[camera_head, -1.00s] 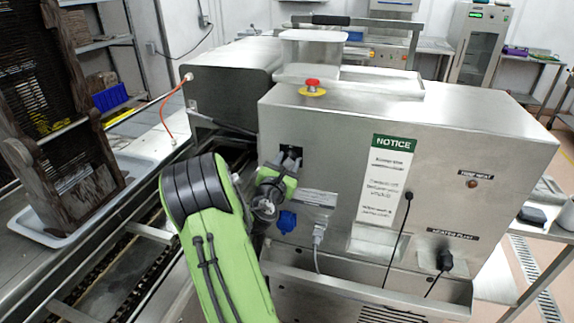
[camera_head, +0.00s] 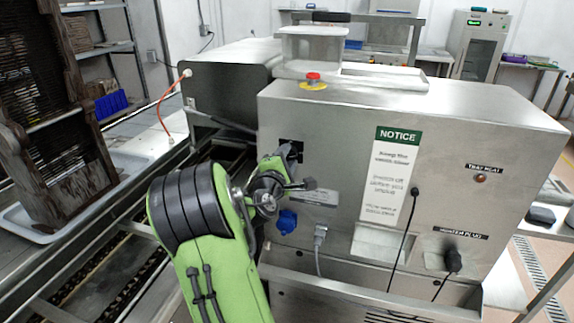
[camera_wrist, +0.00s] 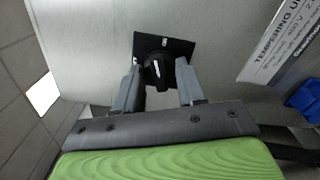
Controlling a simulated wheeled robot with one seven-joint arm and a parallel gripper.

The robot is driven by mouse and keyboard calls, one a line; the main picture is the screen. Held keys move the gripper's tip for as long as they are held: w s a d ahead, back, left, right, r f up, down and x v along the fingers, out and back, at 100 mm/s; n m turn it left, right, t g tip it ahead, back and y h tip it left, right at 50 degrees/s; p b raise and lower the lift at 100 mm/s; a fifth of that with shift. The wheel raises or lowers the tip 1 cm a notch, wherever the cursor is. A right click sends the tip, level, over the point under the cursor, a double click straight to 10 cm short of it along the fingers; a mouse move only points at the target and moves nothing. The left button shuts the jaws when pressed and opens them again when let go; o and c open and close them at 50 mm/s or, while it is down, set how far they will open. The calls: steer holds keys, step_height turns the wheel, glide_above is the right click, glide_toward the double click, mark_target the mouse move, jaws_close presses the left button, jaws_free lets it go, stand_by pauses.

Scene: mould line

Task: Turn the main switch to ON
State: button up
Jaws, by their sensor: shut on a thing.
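The main switch is a round black knob (camera_wrist: 156,70) with a white mark, on a square black plate (camera_wrist: 176,46). In the head view the plate (camera_head: 291,146) is on the left part of the steel machine's front, partly hidden by my wrist. My gripper (camera_wrist: 158,88) reaches the switch with one grey finger on each side of the knob and is shut on it. The fingertips are hard to make out in the head view. I cannot read the knob's ON or OFF position.
The steel machine (camera_head: 480,130) carries a red emergency button (camera_head: 313,79) on top and a notice sign (camera_head: 390,175). A blue socket (camera_head: 287,221), a grey plug (camera_head: 320,234) and hanging cables are close to my wrist. A conveyor (camera_head: 100,265) runs at left.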

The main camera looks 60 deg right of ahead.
steer(key=shift+m+b, duration=1.45)
steer(key=shift+m, duration=0.55)
steer(key=o, duration=1.1)
steer(key=shift+c, duration=0.2)
steer(key=s+a+b, duration=0.2)
steer(key=a, duration=1.3)
steer(key=shift+s+a, duration=0.25)
